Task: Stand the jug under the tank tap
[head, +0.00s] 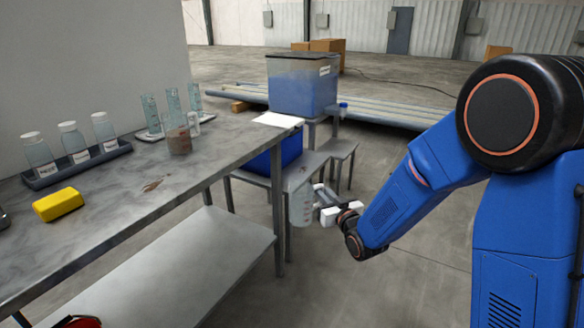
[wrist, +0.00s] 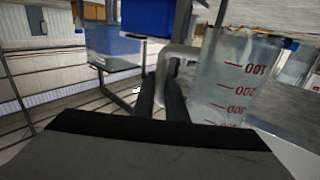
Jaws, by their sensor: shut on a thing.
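The jug (head: 301,206) is clear, with red scale marks in the wrist view (wrist: 228,85). My gripper (head: 321,203) is shut on the jug's handle, and the dark fingers (wrist: 165,95) show beside the jug in the wrist view. The jug is held in the air, roughly upright, just off the right end of the long bench. The tank (head: 303,88) is a bluish, see-through box with a dark lid, standing beyond the jug. The blue tank tap (head: 342,106) sticks out at its lower right. A low stool (head: 341,148) stands below the tap.
The long bench (head: 125,185) fills the left, with a bottle rack (head: 78,165), yellow sponge (head: 58,204), glass cylinders and a beaker (head: 179,140). A blue bin (head: 262,163) stands behind the bench end. Pipes lie on the floor beyond. Floor right of the stool is clear.

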